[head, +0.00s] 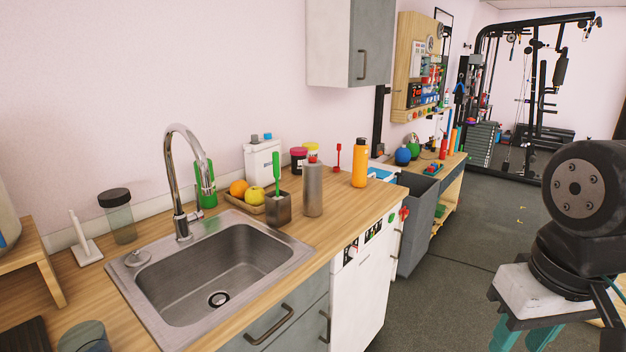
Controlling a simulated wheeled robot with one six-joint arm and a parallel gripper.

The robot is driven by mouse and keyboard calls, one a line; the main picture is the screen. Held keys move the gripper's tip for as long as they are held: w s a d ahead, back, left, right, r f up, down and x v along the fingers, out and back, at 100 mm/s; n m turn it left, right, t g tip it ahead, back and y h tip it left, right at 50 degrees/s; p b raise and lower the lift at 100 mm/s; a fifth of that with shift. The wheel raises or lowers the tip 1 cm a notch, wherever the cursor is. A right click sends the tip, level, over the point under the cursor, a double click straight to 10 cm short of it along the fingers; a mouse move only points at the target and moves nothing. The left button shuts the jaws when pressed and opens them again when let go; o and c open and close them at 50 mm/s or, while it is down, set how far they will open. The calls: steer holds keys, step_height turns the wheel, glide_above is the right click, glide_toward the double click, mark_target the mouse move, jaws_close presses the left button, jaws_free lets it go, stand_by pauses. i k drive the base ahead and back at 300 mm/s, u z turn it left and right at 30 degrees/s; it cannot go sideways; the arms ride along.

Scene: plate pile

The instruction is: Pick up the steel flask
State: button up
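The steel flask (313,191) is a grey metal cylinder with a narrower top. It stands upright on the wooden counter (345,215), right of the sink and near the counter's front edge. A dark square holder with a green-handled brush (277,200) stands just left of it. An orange bottle (359,163) stands behind it to the right. A black part of my own body shows at the right edge, well apart from the flask.
A steel sink (185,285) with a tall curved faucet (180,180) lies left of the flask. A tray of fruit (250,208), a white container (262,162) and small jars stand behind it. A wall cabinet (350,40) hangs above. Open floor (440,290) lies right of the counter.

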mark_target(312, 172)
steer(key=i, duration=1.15)
steer(key=z, duration=0.45)
